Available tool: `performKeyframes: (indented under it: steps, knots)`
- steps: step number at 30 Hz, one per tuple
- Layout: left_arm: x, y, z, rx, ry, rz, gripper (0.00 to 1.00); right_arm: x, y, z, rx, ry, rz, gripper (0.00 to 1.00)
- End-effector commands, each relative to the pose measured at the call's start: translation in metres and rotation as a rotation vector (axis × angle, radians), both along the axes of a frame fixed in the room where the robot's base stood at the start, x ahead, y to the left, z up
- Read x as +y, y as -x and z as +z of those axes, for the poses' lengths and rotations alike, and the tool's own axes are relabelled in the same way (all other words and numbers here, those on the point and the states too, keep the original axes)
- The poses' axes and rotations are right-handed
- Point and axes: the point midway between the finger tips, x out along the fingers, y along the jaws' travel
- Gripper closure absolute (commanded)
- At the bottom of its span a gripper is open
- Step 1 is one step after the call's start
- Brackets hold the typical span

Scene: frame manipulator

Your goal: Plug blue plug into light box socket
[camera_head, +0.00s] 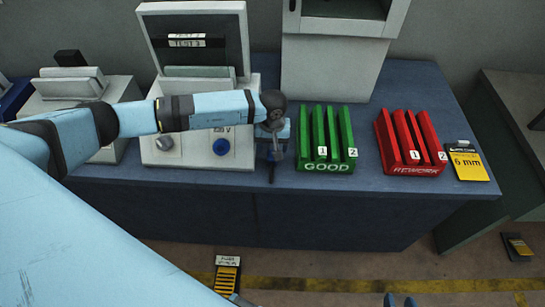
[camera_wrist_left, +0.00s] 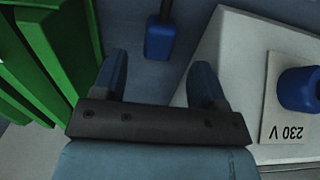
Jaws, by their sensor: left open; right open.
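The blue plug (camera_wrist_left: 160,42) shows in the left wrist view as a small blue block with a dark stem or cable. It lies beyond my open left fingers, in line with the gap and apart from them. My left gripper (camera_head: 273,158) points down between the light box and the green rack; it also shows in the left wrist view (camera_wrist_left: 160,80). In the head view it hides the plug.
The green GOOD rack (camera_head: 327,166) stands close right of my left gripper. The red REWORK rack (camera_head: 413,170) and a yellow 6 mm card (camera_head: 468,162) are further right. A grey cabinet (camera_head: 335,70) stands behind. The blue bench (camera_head: 375,205) has a bare front strip.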

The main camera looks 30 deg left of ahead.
Motion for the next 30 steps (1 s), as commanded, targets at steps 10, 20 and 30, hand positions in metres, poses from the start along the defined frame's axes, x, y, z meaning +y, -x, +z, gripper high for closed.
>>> performKeyframes:
  steps: [10, 20, 30]
  knots:
    - [-0.002, 0.003, -0.009, 0.003, 0.001, -0.001, 0.34, 0.002, 0.001, 0.007, 0.003, -0.001, 0.0, 0.57]
    - [-0.003, 0.004, -0.05, 0.001, 0.0, 0.0, 0.34, -0.001, 0.0, 0.018, -0.002, 0.001, -0.006, 0.57]
    - [-0.003, 0.004, -0.052, 0.0, 0.001, -0.001, 0.34, -0.001, 0.001, 0.017, 0.001, 0.001, -0.007, 0.57]
